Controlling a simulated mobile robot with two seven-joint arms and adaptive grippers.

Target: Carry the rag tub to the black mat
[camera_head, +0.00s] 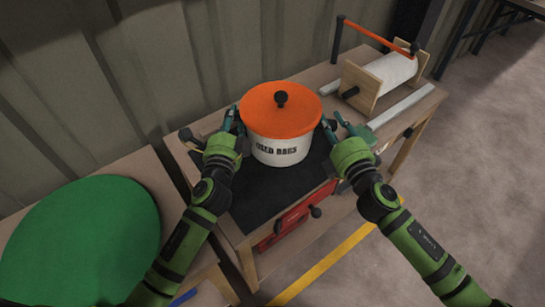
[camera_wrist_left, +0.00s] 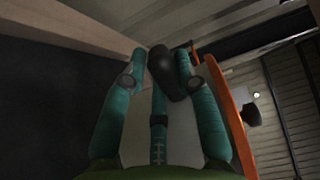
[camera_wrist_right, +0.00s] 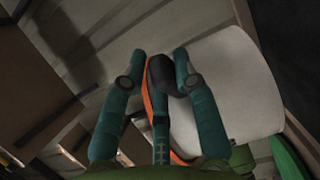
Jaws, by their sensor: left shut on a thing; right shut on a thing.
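The rag tub (camera_head: 280,152) is white with an orange lid (camera_head: 280,108), a black knob and dark lettering on its front. It is upright over the black mat (camera_head: 262,203) on the wooden bench; whether its base touches the mat is hard to tell. My left gripper (camera_head: 236,122) is shut on the tub's left dark handle (camera_wrist_left: 165,72). My right gripper (camera_head: 338,124) is shut on its right dark handle (camera_wrist_right: 178,76). The mat's bare front part shows before the tub, and the tub hides some of its back.
A white roll on a wooden stand (camera_head: 385,75) with an orange bar stands at the bench's back right. A red tool (camera_head: 296,217) is at the bench's front edge. A green disc (camera_head: 85,243) lies on a surface at left. A ribbed wall (camera_head: 220,50) rises behind.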

